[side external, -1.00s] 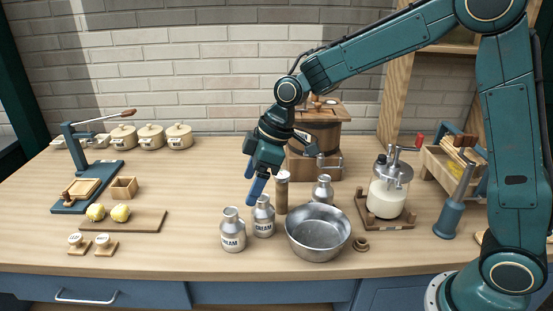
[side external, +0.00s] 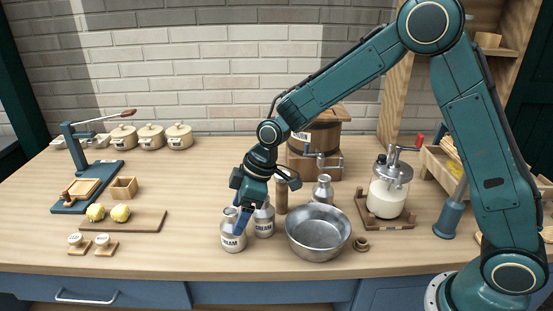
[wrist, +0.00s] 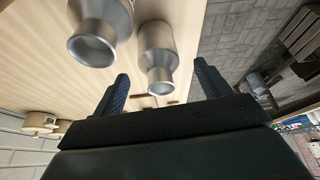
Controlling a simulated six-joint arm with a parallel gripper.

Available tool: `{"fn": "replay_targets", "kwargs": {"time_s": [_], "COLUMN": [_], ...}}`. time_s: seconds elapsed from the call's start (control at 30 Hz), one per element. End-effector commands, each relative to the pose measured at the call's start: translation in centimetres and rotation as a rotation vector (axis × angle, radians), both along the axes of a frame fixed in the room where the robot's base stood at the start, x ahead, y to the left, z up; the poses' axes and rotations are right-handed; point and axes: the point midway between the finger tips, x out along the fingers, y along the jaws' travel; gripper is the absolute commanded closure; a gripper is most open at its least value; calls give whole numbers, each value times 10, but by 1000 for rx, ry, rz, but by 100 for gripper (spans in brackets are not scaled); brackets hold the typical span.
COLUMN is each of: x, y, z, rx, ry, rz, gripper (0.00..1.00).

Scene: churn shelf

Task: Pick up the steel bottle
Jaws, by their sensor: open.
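Several steel bottles stand on the counter. The front-left steel bottle (side external: 232,243) has a CREAM label and stands upright. A second CREAM bottle (side external: 265,229) is just right of it, and another steel bottle (side external: 323,190) is behind the bowl. My gripper (side external: 240,218) is open at the neck of the front-left bottle, and a finger hides part of that bottle. In the wrist view, this bottle (wrist: 158,58) shows mouth-on between my two spread fingers. The second bottle (wrist: 98,28) is outside them, to the left.
A steel bowl (side external: 318,236) sits right of the bottles. A wooden cylinder (side external: 281,196) stands behind them, before a wooden churn (side external: 318,140). The counter left of the front bottle is clear.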

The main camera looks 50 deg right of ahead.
Motion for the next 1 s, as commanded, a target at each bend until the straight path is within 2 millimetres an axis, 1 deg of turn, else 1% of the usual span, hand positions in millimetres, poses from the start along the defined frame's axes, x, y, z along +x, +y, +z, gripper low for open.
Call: {"fn": "replay_targets", "kwargs": {"time_s": [0.27,0.37,0.7,0.83,1.0], "x": [1,3,13,15,15], "y": [1,3,12,15,15], "z": [-3,-9,-41,-47,-48], "rx": [0,-1,-1,-1,-1], "ry": [0,-1,0,-1,-1], "rz": [0,0,0,0,-1], "gripper": [24,24,24,24,24]}}
